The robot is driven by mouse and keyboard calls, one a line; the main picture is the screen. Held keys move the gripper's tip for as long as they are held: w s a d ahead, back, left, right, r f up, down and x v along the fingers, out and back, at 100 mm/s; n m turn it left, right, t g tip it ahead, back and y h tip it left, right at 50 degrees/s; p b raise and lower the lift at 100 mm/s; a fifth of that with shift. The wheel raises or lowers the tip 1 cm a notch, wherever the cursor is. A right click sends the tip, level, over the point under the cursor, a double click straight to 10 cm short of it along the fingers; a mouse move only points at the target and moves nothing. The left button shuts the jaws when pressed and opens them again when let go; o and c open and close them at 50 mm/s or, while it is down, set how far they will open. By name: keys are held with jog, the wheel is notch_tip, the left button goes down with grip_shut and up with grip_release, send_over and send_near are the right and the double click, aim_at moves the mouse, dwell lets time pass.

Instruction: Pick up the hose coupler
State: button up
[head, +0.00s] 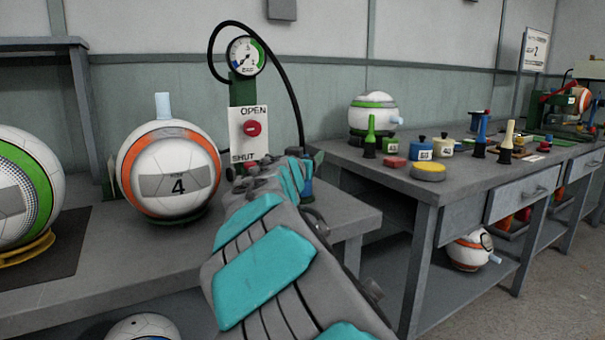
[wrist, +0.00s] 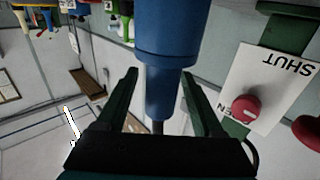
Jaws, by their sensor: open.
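The hose coupler is a blue stepped cylinder (wrist: 172,45) in the middle of the wrist view, with a narrower lower section and a thin dark hose end below it. In the head view a little of its blue body (head: 307,188) shows beside my wrist; the rest is hidden by my arm. My gripper (wrist: 158,72) is open, with one dark green finger on each side of the coupler in the wrist view and a visible gap at each finger. In the head view my gripper (head: 313,158) is at the coupler, partly hidden.
A white OPEN/SHUT panel (head: 249,130) with a red knob stands close left of my gripper. Above it is a gauge (head: 246,57) with a looping black hose (head: 290,80). A ball marked 4 (head: 170,170) sits farther left. A second table (head: 400,172) holds small coloured parts.

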grip_shut()
dwell(0.6)
